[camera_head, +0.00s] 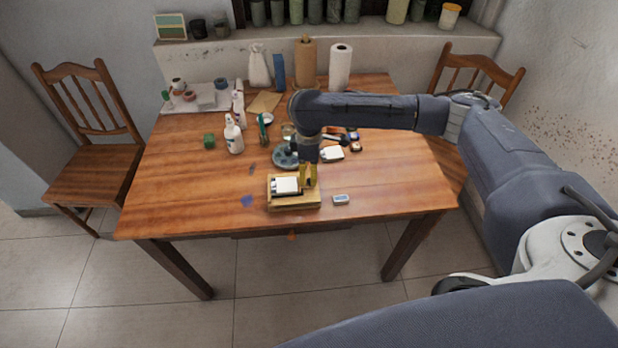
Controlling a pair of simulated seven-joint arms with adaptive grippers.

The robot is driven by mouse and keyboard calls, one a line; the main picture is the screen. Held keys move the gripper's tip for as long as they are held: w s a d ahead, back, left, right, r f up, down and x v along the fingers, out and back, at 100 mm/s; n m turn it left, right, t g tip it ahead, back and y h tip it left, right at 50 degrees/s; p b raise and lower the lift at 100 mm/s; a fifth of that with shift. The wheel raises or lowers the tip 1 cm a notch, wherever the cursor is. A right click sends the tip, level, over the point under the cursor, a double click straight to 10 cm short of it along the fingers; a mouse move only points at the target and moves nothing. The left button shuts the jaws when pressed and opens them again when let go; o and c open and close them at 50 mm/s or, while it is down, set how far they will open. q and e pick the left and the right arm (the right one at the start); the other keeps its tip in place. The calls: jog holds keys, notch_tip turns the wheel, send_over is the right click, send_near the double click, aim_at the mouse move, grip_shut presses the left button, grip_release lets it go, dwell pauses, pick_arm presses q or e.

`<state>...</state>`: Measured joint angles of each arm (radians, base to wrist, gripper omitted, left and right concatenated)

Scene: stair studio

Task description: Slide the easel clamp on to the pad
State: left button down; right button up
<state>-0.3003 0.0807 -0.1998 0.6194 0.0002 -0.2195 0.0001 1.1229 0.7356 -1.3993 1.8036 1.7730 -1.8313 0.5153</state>
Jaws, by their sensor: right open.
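A small wooden easel (293,205) lies low near the front middle of the table. A white pad (285,186) rests on it, with dark edging beside it. A yellow upright piece, which looks like the easel clamp (308,176), stands at the pad's right side. My right gripper (307,164) points down right above this piece and is open. The fingers are too small and dark to tell whether they are around the piece or just above it. My left gripper is not in view.
A small grey-blue block (341,199) lies right of the easel. A round grey disc (287,156) and a white block (332,153) lie behind. The table's front left is mostly clear.

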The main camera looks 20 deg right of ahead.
aim_at(309, 180)
notch_tip(309, 180, up, 8)
jog(key=shift+r, duration=0.15)
dwell(0.3)
jog(key=shift+s, duration=0.1)
